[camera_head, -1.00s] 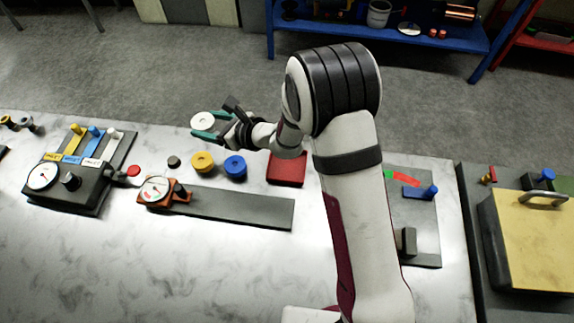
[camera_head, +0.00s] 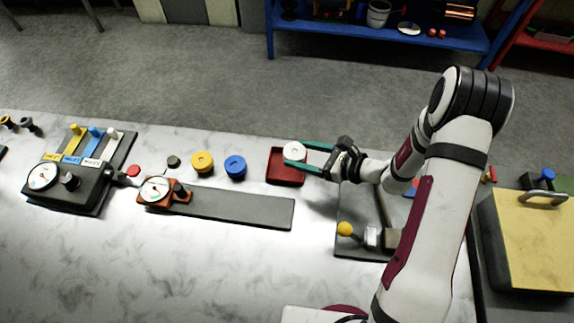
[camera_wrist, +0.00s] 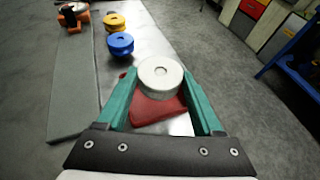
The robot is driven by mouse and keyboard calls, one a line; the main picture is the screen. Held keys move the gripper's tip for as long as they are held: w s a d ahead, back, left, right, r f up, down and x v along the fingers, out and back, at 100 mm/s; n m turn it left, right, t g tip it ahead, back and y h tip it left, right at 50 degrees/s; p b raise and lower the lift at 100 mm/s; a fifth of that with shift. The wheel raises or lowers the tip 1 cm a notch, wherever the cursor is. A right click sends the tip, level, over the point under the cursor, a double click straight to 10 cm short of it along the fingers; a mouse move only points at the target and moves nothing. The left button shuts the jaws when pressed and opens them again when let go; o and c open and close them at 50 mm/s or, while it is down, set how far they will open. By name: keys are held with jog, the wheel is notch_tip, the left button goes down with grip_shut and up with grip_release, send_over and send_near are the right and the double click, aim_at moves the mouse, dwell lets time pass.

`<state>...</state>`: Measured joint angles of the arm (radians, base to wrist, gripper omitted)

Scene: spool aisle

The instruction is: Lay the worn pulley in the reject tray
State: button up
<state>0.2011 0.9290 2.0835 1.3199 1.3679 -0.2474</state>
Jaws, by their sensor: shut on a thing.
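A white pulley (camera_head: 294,151) is held between the green fingers of my gripper (camera_head: 303,157). It also shows between the fingertips in the wrist view (camera_wrist: 160,75). The red reject tray (camera_head: 287,179) lies on the marbled bench below. In the wrist view the red tray (camera_wrist: 150,112) shows beneath and behind the pulley, partly hidden by it. The pulley appears to be above the tray; the exact height cannot be told. My gripper (camera_wrist: 160,92) reaches in from the right in the head view. Whether the white pulley is the worn one cannot be told by its looks.
A blue pulley (camera_head: 235,166) and a yellow pulley (camera_head: 202,162) stand left of the tray. A dark fixture with a yellow knob (camera_head: 345,229) lies to the right. The bench's front left is clear.

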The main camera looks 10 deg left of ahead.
notch_tip(320, 180, down, 4)
jog(key=shift+f, duration=0.1)
jog(key=o, duration=1.4)
jog(key=v, duration=1.5)
jog(key=shift+s+d+r, duration=0.2)
jog(key=shift+s+d, duration=0.05)
